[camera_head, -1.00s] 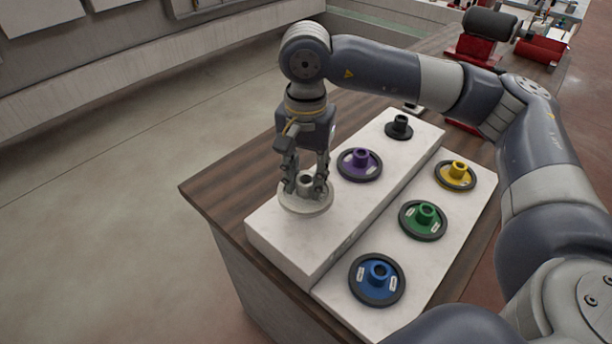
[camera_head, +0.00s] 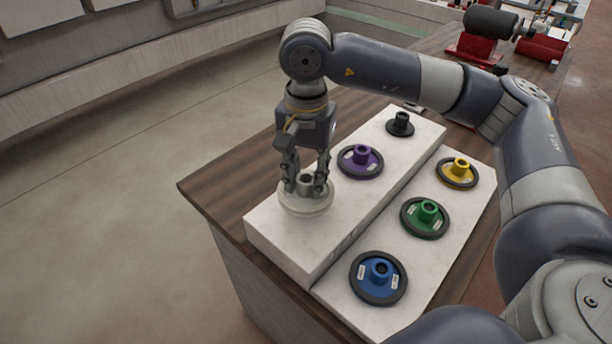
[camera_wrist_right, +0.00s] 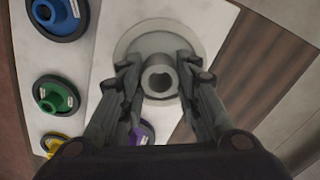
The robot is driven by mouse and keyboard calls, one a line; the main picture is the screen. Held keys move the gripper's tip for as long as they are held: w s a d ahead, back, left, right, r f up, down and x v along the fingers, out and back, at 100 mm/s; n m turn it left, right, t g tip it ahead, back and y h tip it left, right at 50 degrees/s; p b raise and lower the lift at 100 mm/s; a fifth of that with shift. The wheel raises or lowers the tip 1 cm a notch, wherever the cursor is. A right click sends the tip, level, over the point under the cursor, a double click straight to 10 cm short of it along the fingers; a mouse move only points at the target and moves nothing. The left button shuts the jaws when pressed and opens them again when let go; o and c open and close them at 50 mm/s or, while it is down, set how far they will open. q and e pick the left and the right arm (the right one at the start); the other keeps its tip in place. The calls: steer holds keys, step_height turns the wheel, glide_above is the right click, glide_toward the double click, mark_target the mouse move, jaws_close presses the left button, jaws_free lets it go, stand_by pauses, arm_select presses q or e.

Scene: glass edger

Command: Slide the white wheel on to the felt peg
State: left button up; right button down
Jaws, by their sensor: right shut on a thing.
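The white wheel (camera_head: 306,209) is at the near left end of the raised white board. It is a pale disc with an upright hollow hub. My right gripper (camera_head: 306,187) points down and is shut on the hub, one finger on each side. The right wrist view shows the wheel's disc (camera_wrist_right: 130,42) and its open bore between the fingers. I cannot tell whether the disc is touching the board or just above it. I cannot make out the felt peg in either view. My left gripper is not in view.
Purple (camera_head: 361,161) and black (camera_head: 400,124) wheels stand on the raised board (camera_head: 290,242). Yellow (camera_head: 457,171), green (camera_head: 425,217) and blue (camera_head: 379,278) wheels stand on the lower board. A red machine (camera_head: 488,38) is at the back. Open floor lies left.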

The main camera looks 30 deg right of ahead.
mark_target(306, 194)
stand_by(0.4)
steer(key=shift+b, duration=0.55)
stand_by(0.6)
steer(key=shift+f+b, duration=2.4)
steer(key=shift+f, duration=0.05)
steer(key=c, duration=1.1)
jaws_free()
step_height(306, 194, up, 12)
steer(key=shift+a, duration=0.1)
